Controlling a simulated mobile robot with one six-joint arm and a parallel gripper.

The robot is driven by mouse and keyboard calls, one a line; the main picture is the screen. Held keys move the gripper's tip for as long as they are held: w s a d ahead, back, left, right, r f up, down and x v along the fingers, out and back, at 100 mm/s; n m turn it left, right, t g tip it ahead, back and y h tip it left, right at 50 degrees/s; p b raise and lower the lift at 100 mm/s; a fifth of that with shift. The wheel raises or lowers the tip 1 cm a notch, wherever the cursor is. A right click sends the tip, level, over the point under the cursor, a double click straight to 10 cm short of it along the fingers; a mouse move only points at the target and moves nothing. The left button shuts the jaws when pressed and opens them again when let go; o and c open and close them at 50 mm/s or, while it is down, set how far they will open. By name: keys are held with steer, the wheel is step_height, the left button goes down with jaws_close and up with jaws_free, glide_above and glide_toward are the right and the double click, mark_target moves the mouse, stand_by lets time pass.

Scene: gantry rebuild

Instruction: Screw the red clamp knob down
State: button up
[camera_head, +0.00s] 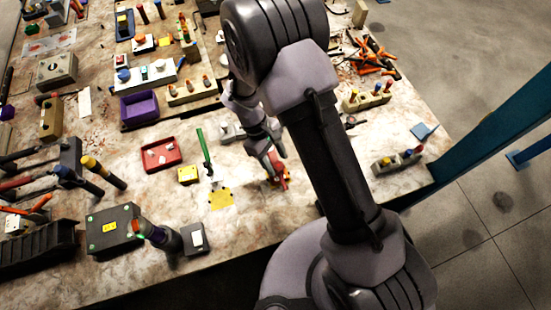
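My arm reaches down over the worktable (120,288), and my gripper (276,163) is low over its front middle. A small red part (281,182) shows at the gripper's fingertips; it looks like the red clamp knob, but its shape is too small and too covered to be sure. I cannot tell whether the fingers touch it or close on it. Whatever is under it is mostly hidden by the gripper.
Left of my gripper stand a green upright piece (205,148), a yellow block (188,174) and a red tray (162,154). A yellow patch (221,199) marks the table nearby. A purple bin (139,108) is farther back. Tools crowd the left side; bare table lies in front.

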steer(key=p+v, duration=0.3)
steer(key=v, duration=1.4)
steer(key=shift+r, duration=0.2)
steer(key=shift+a, duration=0.1)
steer(key=s+d+r+m+t+y+b, duration=0.3)
steer(key=s+d+r+m+y+b, duration=0.15)
steer(key=d+m+b, duration=0.5)
steer(key=s+d+f+m+t+b, duration=0.1)
steer(key=s+m+t+b, duration=0.1)
steer(key=s+b, duration=0.3)
steer(key=s+d+f+m+t+y+b, duration=0.1)
steer(key=s+d+f+m+t+b, duration=0.1)
steer(key=s+b, duration=0.3)
steer(key=shift+s+d+m+t, duration=0.3)
steer(key=shift+s+m+t, duration=0.45)
steer(key=shift+s+t, duration=0.1)
steer(key=shift+w, duration=0.1)
